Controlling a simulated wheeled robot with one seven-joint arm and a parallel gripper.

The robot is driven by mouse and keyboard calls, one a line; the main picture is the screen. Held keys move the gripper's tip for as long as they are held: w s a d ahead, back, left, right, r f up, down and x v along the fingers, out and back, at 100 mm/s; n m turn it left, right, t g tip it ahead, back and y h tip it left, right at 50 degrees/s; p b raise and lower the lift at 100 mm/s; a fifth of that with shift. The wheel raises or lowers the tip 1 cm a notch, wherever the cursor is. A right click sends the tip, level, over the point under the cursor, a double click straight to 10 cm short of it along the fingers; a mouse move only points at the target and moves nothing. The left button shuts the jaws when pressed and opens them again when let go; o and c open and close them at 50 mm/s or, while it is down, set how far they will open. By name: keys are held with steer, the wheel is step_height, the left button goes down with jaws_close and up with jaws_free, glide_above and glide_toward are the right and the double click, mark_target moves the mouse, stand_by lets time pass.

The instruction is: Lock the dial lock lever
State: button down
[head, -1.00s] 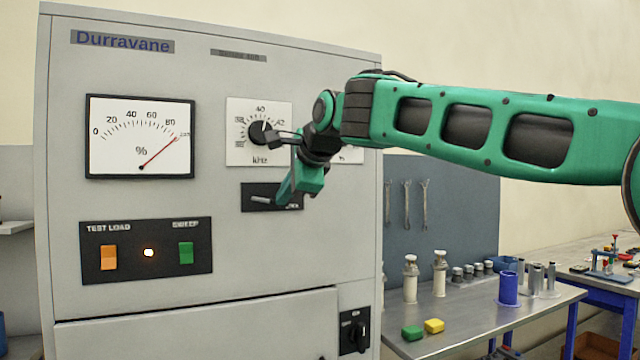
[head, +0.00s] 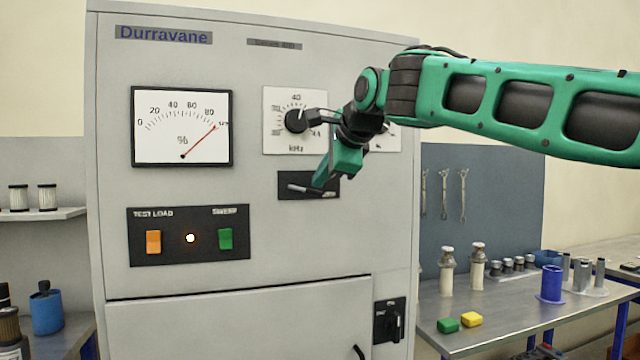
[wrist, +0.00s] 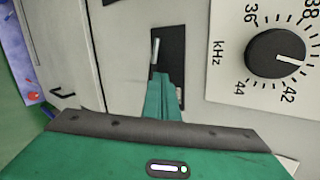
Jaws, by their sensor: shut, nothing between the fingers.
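The grey cabinet (head: 110,230) carries a percent meter (head: 182,127), a switch panel (head: 138,250) and a rotary switch (head: 390,322). My arm covers part of a second dial plate (head: 388,140). A bench (head: 430,300) with small parts stands at right.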

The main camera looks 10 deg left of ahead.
steer(key=v, duration=1.4)
steer(key=shift+d+f, duration=0.15)
steer(key=shift+d, duration=0.05)
steer(key=shift+w, duration=0.15)
